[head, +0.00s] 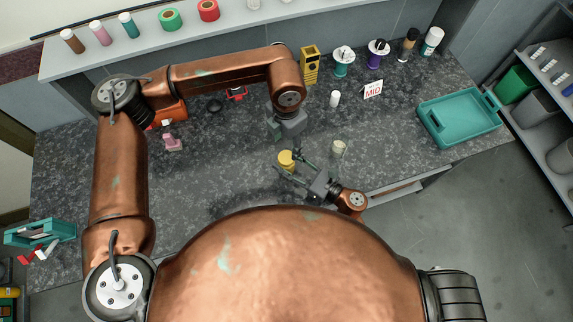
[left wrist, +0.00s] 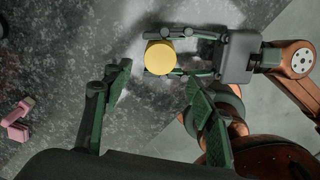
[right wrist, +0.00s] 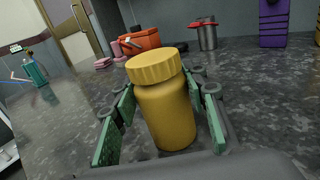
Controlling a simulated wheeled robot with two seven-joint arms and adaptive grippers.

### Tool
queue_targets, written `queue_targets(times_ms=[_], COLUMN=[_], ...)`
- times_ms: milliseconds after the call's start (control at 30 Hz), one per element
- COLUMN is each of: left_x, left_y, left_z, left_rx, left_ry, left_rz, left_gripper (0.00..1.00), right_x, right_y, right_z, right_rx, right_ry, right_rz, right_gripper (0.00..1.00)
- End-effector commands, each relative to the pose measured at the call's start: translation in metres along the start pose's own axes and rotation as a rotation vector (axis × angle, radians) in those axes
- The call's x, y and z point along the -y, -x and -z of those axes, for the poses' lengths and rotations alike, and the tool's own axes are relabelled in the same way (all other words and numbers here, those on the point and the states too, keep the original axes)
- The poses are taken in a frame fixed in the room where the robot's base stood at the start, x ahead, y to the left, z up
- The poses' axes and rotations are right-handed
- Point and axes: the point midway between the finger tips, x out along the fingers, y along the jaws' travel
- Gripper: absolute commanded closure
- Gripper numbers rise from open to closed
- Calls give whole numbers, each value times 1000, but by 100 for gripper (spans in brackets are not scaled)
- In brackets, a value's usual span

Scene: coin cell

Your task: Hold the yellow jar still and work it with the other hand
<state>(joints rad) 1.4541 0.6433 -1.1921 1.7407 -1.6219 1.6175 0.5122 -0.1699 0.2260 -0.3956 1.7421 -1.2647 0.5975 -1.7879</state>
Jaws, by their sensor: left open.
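The yellow jar (head: 286,160) stands upright on the dark speckled counter near its front edge. Its ribbed yellow lid is on, as the right wrist view (right wrist: 165,105) shows. My right gripper (head: 284,158) reaches in low from the right, with a finger on each side of the jar (left wrist: 160,57). Slim gaps seem to show between its green pads (right wrist: 160,110) and the jar, so it looks open around it. My left gripper (left wrist: 160,85) is open and empty, pointing down above the counter behind the jar. Its fingertips are partly hidden in the head view.
A pale jar (head: 339,148) stands right of the yellow jar. A white bottle (head: 335,99) and a MID sign (head: 373,89) stand farther back. A teal tray (head: 459,118) lies at the right. A pink object (head: 172,142) is at the left. The counter between is mostly clear.

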Motion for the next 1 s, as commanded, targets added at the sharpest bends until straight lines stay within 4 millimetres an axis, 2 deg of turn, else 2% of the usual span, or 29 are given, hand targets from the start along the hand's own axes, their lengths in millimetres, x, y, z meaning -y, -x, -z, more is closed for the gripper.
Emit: queue_targets(times_ms=[67,500,700,767,867,1000], left_x=[0,0,4,11,35,87], left_y=[0,0,1,2,8,30], left_z=[0,0,-1,-2,-6,-16], left_rx=[0,0,4,12,40,117], left_ry=[0,0,-9,-26,-80,-186], left_rz=[0,0,13,38,123,314], left_gripper=[48,48,48,48,48,48], right_x=[0,0,0,0,0,0], right_y=[0,0,0,0,0,0], right_z=[0,0,0,0,0,0], right_rx=[0,0,-1,-1,-1,-1], right_ry=[0,0,0,0,0,0], right_rz=[0,1,1,1,1,1], right_gripper=[69,99,100,100,100,100])
